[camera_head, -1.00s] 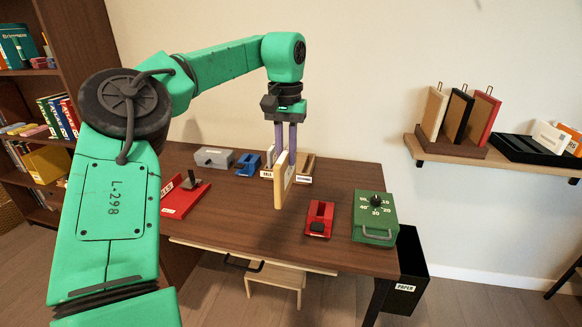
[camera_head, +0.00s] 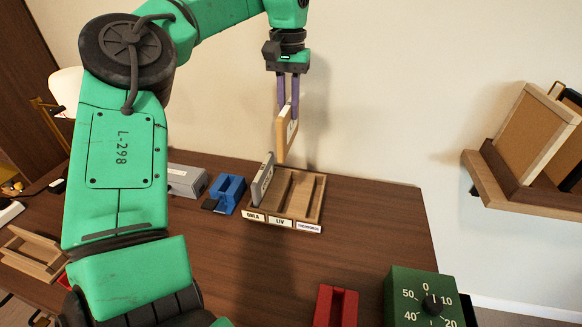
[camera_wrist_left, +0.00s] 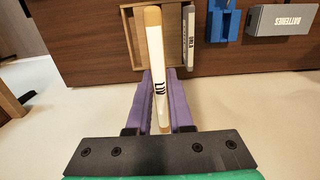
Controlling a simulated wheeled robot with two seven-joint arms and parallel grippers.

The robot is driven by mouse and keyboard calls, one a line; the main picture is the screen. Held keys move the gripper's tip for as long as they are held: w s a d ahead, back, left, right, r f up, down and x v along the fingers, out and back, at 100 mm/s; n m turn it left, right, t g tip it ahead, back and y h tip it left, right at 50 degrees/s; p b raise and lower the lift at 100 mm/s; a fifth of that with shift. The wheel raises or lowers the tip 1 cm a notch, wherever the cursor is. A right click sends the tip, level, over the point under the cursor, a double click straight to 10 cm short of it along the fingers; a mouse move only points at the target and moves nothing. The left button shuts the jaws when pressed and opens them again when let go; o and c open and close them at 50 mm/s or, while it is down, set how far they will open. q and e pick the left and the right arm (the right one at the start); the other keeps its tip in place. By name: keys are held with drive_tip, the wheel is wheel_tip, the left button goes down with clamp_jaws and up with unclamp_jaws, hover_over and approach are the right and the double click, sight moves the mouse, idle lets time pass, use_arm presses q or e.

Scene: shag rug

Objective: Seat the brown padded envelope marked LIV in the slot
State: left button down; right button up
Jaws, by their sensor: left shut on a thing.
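My left gripper (camera_head: 288,99) is shut on the brown padded envelope (camera_head: 287,134), which hangs upright, edge-on, in the air. In the left wrist view the envelope (camera_wrist_left: 157,65) shows its white edge with LIV on it, between the purple fingers (camera_wrist_left: 158,100). Below it on the table is a wooden slotted holder (camera_head: 313,203) with label tags. The middle tag reads LIV (camera_head: 280,222), and its slot looks empty. A grey envelope (camera_head: 263,180) stands in the left slot, above the ORLA tag. The right slot also looks empty. The right gripper is not in view.
A blue device (camera_head: 229,191) and a grey box (camera_head: 186,180) sit left of the holder. A red device (camera_head: 335,306) and a green dial timer (camera_head: 420,298) are at the front right. A wall shelf (camera_head: 520,196) is at right. The table right of the holder is clear.

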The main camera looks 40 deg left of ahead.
sight(289, 136)
use_arm(q)
drive_tip(key=shift+w+a+f, duration=0.1)
drive_tip(key=shift+w+f, duration=0.05)
drive_tip(key=f, duration=0.2)
drive_tip(key=f+b, duration=0.1)
drive_tip(key=f, duration=0.1)
drive_tip(key=s+d+f, duration=0.1)
drive_tip(key=f, duration=0.1)
drive_tip(key=shift+s+f+b, duration=0.1)
drive_tip(key=shift+f+b, duration=0.2)
drive_tip(key=shift+b, duration=0.05)
wheel_tip(289, 136, down, 12)
drive_tip(key=shift+w+a+f, duration=0.15)
drive_tip(key=shift+w, duration=0.05)
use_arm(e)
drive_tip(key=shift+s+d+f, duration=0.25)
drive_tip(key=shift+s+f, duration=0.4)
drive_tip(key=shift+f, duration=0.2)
use_arm(q)
drive_tip(key=shift+f, duration=0.1)
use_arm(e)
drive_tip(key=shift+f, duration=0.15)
use_arm(q)
drive_tip(key=c, duration=0.9)
unclamp_jaws()
drive_tip(key=shift+o, duration=0.4)
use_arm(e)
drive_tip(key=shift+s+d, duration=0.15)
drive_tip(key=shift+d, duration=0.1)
